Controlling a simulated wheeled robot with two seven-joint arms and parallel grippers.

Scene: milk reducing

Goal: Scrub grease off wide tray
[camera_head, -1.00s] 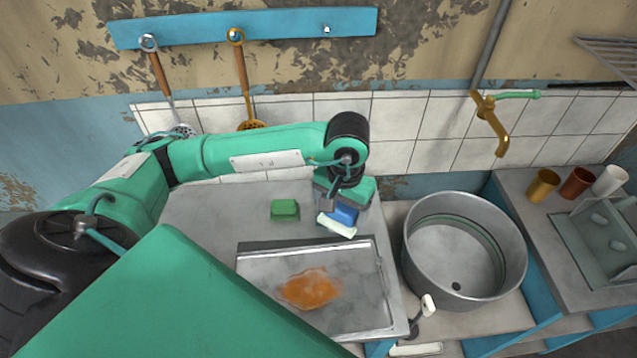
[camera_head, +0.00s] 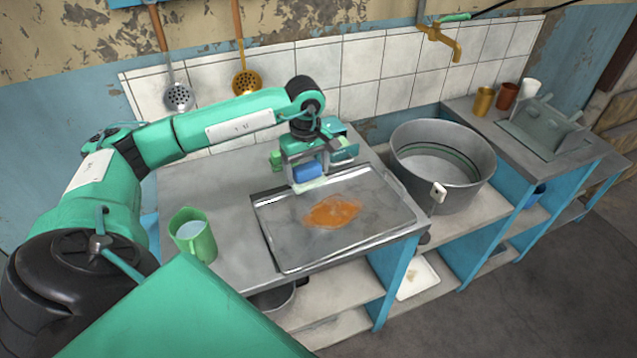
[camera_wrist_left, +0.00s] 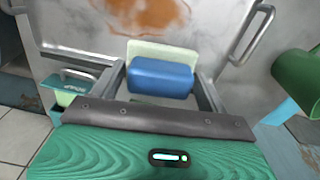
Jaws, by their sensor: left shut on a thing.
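The wide metal tray (camera_head: 385,207) lies on the grey counter. An orange grease patch (camera_head: 332,213) is near its middle; the patch also shows at the top of the left wrist view (camera_wrist_left: 140,12). My left gripper (camera_head: 307,172) is shut on a blue sponge (camera_head: 308,172) with a pale layer. It is at the tray's back edge, behind the grease and apart from it. In the left wrist view the sponge (camera_wrist_left: 160,77) sits between the fingers. I cannot tell whether it touches the tray. My right gripper is not in view.
A green mug (camera_head: 193,237) stands left of the tray. A small green block (camera_head: 276,160) is behind the tray, close to my gripper. A large metal pot (camera_head: 440,165) is at the right. Cups and a rack (camera_head: 542,128) stand farther right.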

